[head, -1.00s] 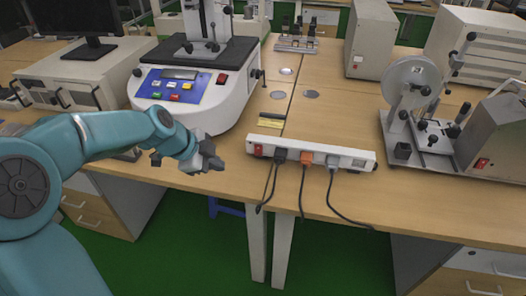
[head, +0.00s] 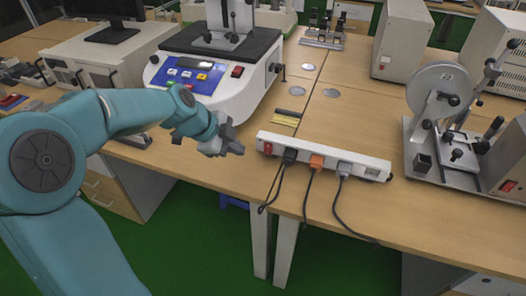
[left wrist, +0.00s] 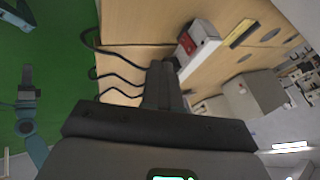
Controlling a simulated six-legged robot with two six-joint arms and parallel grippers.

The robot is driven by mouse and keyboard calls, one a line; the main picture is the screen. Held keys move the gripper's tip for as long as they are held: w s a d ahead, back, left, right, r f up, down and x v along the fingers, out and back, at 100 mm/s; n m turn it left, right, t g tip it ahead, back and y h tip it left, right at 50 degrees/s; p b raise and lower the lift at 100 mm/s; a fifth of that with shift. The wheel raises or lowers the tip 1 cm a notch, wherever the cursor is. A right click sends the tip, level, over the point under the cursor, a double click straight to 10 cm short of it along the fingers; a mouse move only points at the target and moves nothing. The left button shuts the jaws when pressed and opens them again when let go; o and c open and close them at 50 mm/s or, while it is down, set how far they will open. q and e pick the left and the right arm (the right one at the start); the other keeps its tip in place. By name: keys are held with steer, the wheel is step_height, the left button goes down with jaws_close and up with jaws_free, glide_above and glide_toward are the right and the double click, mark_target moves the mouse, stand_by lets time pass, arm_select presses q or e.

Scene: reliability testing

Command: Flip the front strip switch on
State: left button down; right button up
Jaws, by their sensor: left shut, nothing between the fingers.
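The white power strip (head: 330,157) lies along the front edge of the bench, with a red switch (head: 268,148) at its left end. Black, orange and grey plugs sit in it. In the left wrist view, the strip's end with the red switch (left wrist: 187,43) shows beyond my fingers. My left gripper (head: 238,146) is shut and empty, just left of the switch end, with a small gap in the head view. In the left wrist view, the shut fingers (left wrist: 163,75) cover part of the strip. My right gripper is not in view.
A white tester with a blue panel (head: 190,76) stands behind my left arm. A wheel-and-clamp machine (head: 440,100) stands at right. Cables (head: 340,205) hang over the front edge. The bench behind the strip is mostly clear, with a small yellow piece (head: 285,121).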

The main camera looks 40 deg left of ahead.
mark_target(268, 149)
arm_select(q)
steer(key=x, duration=1)
steer(key=shift+d, duration=0.1)
steer(key=w, duration=0.2)
steer(key=w+a+p, duration=0.1)
steer(key=w, duration=0.1)
steer(key=shift+f, duration=0.25)
